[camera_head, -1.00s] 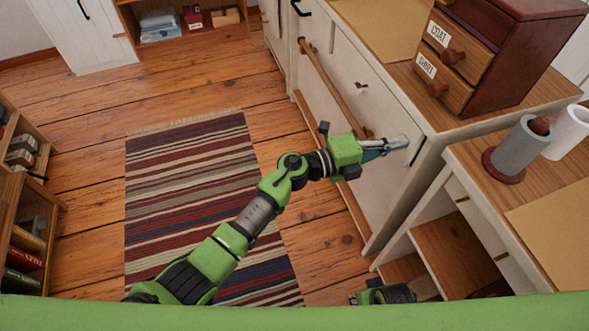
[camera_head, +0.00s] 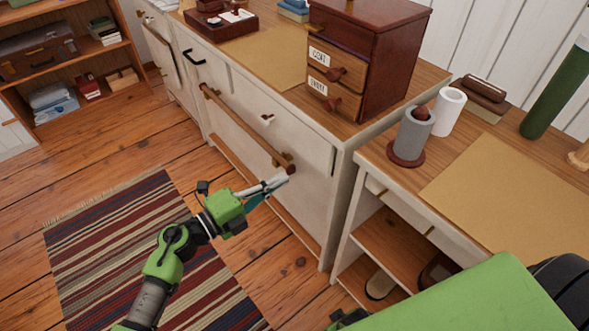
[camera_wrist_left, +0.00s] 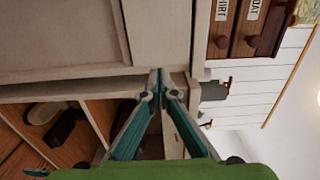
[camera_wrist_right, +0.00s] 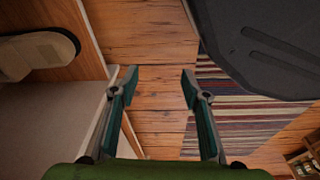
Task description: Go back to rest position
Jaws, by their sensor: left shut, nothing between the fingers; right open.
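My left gripper (camera_head: 277,183) is in front of the white dresser (camera_head: 238,108), close to the right end of its long wooden bar handle. Its fingers are together and hold nothing; they also show closed in the left wrist view (camera_wrist_left: 158,82). I cannot tell whether the fingertips touch the dresser front. My right gripper shows in the right wrist view (camera_wrist_right: 158,82) with its fingers wide apart and empty, over the plank floor. In the head view its fingers are not clearly seen.
A striped rug (camera_head: 125,235) lies on the floor. A small wooden drawer box (camera_head: 385,60) stands on the dresser. The lower shelf unit at right carries a grey cylinder (camera_head: 414,135) and a white roll (camera_head: 448,112). Shoes (camera_wrist_right: 40,50) sit on its shelf.

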